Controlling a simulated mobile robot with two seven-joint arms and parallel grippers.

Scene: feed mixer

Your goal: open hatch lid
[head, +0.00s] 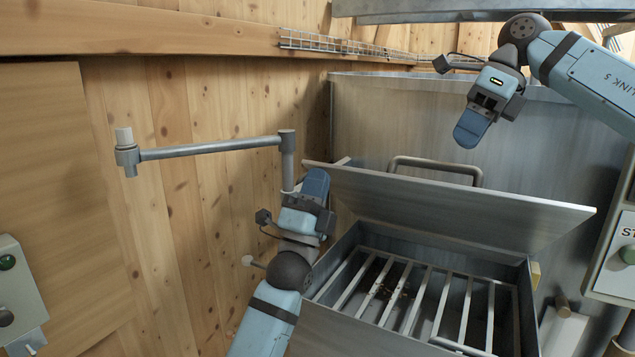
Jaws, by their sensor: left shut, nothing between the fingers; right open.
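The hatch lid (455,205) is a flat metal plate, raised and tilted over the open hatch box (528,308). Its bar handle (436,164) shows above the lid's far side. Bars of a grate (408,296) show inside the box. My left gripper (315,184) is shut and empty at the lid's left end, close to its edge; I cannot tell whether it touches. My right gripper (472,130) is open and empty, above the lid and handle, apart from both.
A metal swing arm (210,148) with a post stands left of my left gripper, before the wooden wall (165,110). A large metal tank (400,115) rises behind the lid. Control boxes stand at the right (615,255) and left (18,290) edges.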

